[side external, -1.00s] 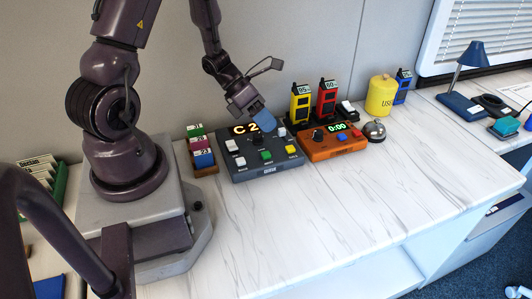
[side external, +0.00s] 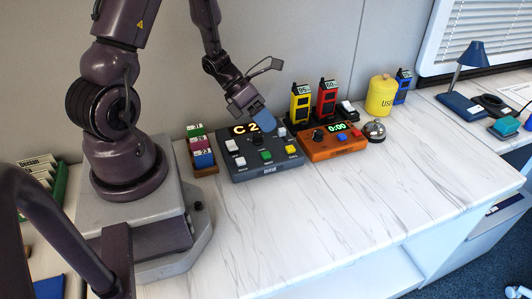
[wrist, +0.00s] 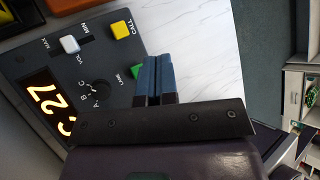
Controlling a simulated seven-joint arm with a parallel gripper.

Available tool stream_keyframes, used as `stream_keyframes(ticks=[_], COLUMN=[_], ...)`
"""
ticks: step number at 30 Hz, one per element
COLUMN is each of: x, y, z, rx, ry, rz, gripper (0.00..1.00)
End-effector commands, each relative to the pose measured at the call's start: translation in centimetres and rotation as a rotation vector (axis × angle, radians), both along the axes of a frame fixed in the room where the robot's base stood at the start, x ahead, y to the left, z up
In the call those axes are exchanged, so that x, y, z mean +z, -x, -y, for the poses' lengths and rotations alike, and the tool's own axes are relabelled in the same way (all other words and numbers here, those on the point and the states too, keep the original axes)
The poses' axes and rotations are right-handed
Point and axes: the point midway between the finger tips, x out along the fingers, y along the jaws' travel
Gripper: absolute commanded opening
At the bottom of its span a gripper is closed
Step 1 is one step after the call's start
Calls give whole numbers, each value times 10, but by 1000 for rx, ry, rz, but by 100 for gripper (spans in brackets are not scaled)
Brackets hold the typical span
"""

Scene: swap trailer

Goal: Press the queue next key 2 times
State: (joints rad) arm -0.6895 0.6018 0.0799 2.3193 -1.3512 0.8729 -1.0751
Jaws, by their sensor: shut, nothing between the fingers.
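The dark grey queue console (side external: 238,172) stands on the counter, with a lit display reading C 2 and the rest covered. Its green key (side external: 266,155), which I take for the next key, sits at the front middle, between a white key (side external: 240,162) and a yellow call key (side external: 291,150). In the wrist view the display (wrist: 45,105) reads C 27 and my fingers partly cover the green key (wrist: 136,71). My gripper (side external: 267,124) is shut and empty, its blue fingertips over the console. They look apart from the green key in the side view; the exact gap is unclear.
An orange timer box (side external: 330,150) reading 0:00 stands close to the right, with a silver bell (side external: 375,129) beyond it. A rack of coloured tags (side external: 202,155) stands to the left. Yellow and red handsets (side external: 327,98) stand behind. The front counter is clear.

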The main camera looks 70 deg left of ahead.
Motion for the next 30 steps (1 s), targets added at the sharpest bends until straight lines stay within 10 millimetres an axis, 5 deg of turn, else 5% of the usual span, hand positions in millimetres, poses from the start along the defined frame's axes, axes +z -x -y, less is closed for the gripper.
stream_keyframes(ticks=[23, 30], x=[0, 28], y=[0, -1], z=[0, -1], rx=[0, -2], ry=[0, -5], rz=[0, 5], gripper=[0, 0])
